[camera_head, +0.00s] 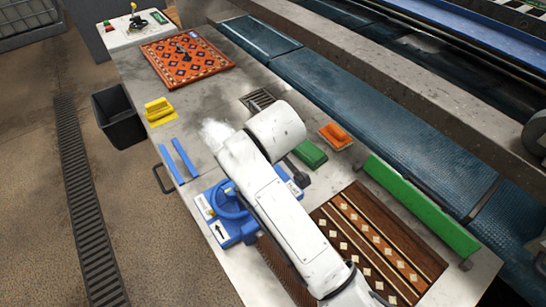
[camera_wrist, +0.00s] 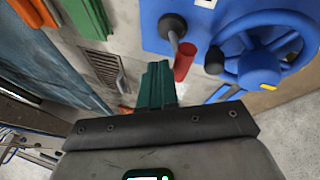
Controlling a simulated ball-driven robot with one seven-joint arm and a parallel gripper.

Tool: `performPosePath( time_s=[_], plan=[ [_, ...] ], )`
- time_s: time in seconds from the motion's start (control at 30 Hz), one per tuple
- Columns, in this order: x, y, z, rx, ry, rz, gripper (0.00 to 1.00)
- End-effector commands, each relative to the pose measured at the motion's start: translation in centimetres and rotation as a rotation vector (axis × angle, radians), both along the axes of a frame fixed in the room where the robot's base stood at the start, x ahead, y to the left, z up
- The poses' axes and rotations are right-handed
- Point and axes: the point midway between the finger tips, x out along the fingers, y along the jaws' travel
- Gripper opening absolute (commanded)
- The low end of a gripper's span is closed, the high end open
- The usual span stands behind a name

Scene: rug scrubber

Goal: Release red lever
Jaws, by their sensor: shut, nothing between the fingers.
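The red lever (camera_wrist: 184,64) shows in the wrist view as a red cylindrical grip on a short grey rod, beside a round black knob, on a blue panel (camera_wrist: 152,18). A blue handwheel (camera_wrist: 262,66) is on the same panel to its right. My gripper (camera_wrist: 158,72) has its teal fingers shut and empty, just left of and below the red grip; a small gap seems to lie between them. In the head view the blue panel (camera_head: 243,232) is partly covered by my arm, which hides the red lever and my fingers.
On the bench (camera_head: 142,76) are a patterned orange rug (camera_head: 178,52), a yellow brush (camera_head: 158,110), a green block (camera_head: 310,153), an orange brush (camera_head: 336,136), a brown rug (camera_head: 400,255) and a long green bar (camera_head: 420,205). A black bin (camera_head: 120,116) stands at left.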

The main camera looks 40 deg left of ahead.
Motion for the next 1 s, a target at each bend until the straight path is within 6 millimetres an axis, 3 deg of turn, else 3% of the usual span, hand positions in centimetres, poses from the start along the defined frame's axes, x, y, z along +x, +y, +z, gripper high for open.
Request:
performPosePath(
  time_s=[0.83,1.0],
  plan=[
    [-1.05,0.35,-0.20,0.003,0.009,0.001,0.00],
    [-0.75,0.22,0.49,0.003,0.010,0.000,0.00]
  ],
)
